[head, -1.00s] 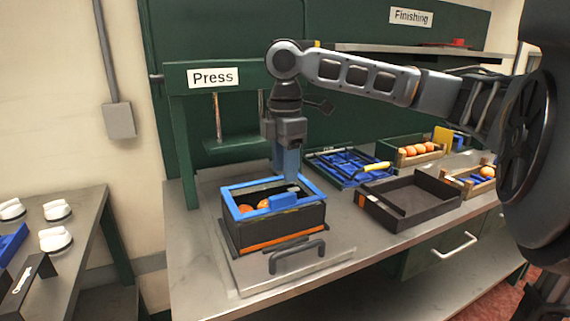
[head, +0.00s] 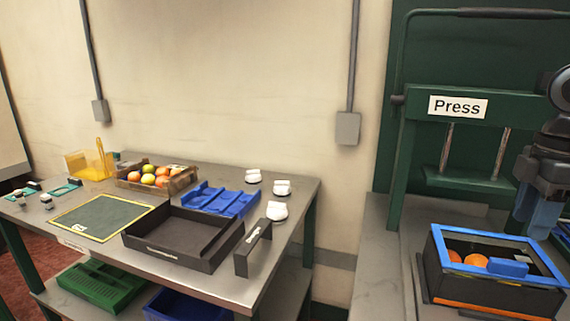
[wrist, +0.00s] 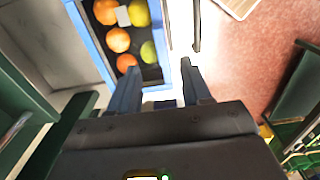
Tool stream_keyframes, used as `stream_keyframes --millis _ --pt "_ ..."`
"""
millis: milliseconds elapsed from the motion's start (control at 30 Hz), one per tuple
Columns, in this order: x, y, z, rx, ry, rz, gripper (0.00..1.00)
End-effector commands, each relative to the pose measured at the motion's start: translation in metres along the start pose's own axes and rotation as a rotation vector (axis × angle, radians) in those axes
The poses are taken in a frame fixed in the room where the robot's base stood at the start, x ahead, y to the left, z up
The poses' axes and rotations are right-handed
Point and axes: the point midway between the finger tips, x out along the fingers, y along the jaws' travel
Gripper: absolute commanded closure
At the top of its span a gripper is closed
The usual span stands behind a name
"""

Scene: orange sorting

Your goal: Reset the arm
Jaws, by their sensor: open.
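My gripper (head: 540,205) is at the right edge of the head view, above and beside the blue-rimmed black crate (head: 450,283) on the press bench. The crate also shows in the wrist view (wrist: 87,42), at the upper left of the fingers, with several oranges (wrist: 118,40) and yellow-green fruits (wrist: 148,52) inside. Most of my arm is outside the head view.
The press (head: 440,150) stands behind the crate. A left table holds a black tray (head: 185,240), a wooden crate of fruit (head: 155,180), a blue rack (head: 218,198), white-topped pieces (head: 277,211) and a dark mat (head: 105,217). A gap separates table and bench.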

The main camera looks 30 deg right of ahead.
Motion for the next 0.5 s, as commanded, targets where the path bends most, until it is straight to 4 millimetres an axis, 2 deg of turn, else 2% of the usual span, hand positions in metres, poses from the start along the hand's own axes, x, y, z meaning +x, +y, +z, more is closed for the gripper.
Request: stream_keyframes --millis 67,167,267,333,500 --pt "0.001 0.001 -0.005 -0.005 0.013 0.005 0.52" --pt "0.005 0.004 -0.030 -0.026 0.076 0.029 0.52" --pt "0.009 0.007 -0.079 -0.058 0.202 0.073 0.52" --pt "0.009 0.008 -0.119 -0.076 0.317 0.107 0.52" --pt "0.001 0.000 -0.213 -0.093 0.606 0.169 0.52"
